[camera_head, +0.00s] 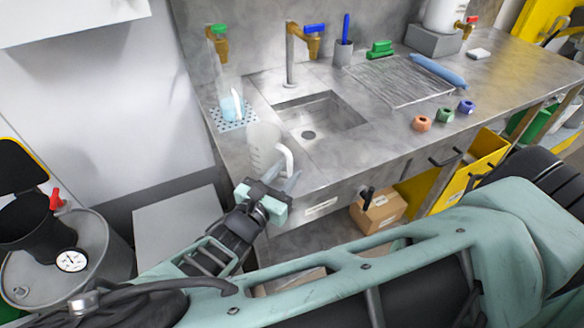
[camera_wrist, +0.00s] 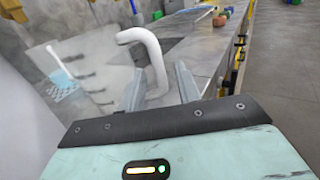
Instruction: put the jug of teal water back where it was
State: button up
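A clear jug with a white handle and pale blue-teal water (camera_head: 232,106) stands on a perforated blue mat (camera_head: 226,125) under the green-handled tap, left of the sink. A second clear jug (camera_head: 262,147) stands nearer, at the counter's front edge; I see no coloured water in it. Its white handle (camera_head: 286,158) faces my gripper (camera_head: 268,186). In the wrist view, my gripper (camera_wrist: 160,80) is open, its two fingers apart with the near jug's handle (camera_wrist: 150,48) between or just beyond them. I cannot tell whether they touch it.
The steel sink (camera_head: 322,118) lies right of the jugs, with a blue-handled tap (camera_head: 304,38) behind it. Several coloured nuts (camera_head: 445,115) sit on the right counter. A grey drum (camera_head: 75,260) stands at lower left. Bare counter separates the near jug and mat.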

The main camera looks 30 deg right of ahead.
jog(key=b+v, duration=0.2)
jog(key=v, duration=0.5)
jog(key=s+d+m+g+y, duration=0.3)
jog(key=s+m+g+y, duration=0.2)
jog(key=s+m+g, duration=0.4)
jog(key=s+a+r+m+g+y, duration=0.1)
jog(key=s+r+m+y, duration=0.4)
jog(key=r, duration=0.8)
jog(key=shift+s+a+r+m+y, duration=0.15)
jog(key=shift+a+r+m+y, duration=0.25)
jog(key=shift+m+y, duration=1.8)
jog(key=shift+a+f+n+y, duration=0.1)
jog(key=shift+a+n+y, duration=0.1)
jog(key=shift+n+y, duration=0.45)
